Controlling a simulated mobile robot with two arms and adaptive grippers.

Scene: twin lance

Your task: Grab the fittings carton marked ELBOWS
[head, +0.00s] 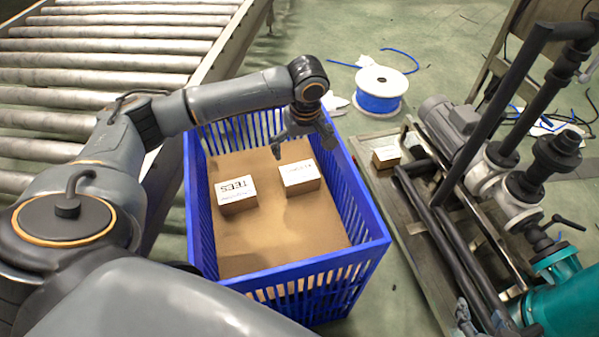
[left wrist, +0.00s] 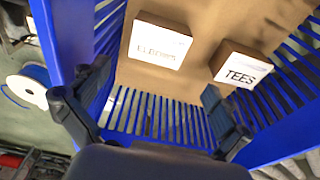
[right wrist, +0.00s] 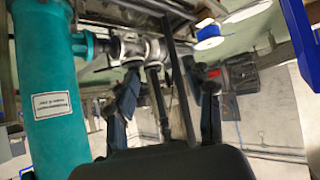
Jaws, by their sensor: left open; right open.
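A small cardboard carton (head: 300,179) with a white top lies in the blue crate. Its label is blurred; in the left wrist view the carton (left wrist: 157,45) seems to read ELBOWS. A second carton (head: 237,203), marked TEES, sits to its left in the head view; it also shows in the left wrist view (left wrist: 240,68). My left gripper (head: 303,143) is open and empty, above the crate near the far edge of the blurred-label carton. My right gripper (right wrist: 168,98) is open and empty, facing the pump equipment; it is outside the head view.
The blue crate (head: 375,243) has slatted walls around the cartons. A roller conveyor (head: 100,62) runs at left. A pump skid (head: 408,222) stands at right, with another small carton (head: 386,157) on it. A cable spool (head: 379,90) stands on the floor beyond.

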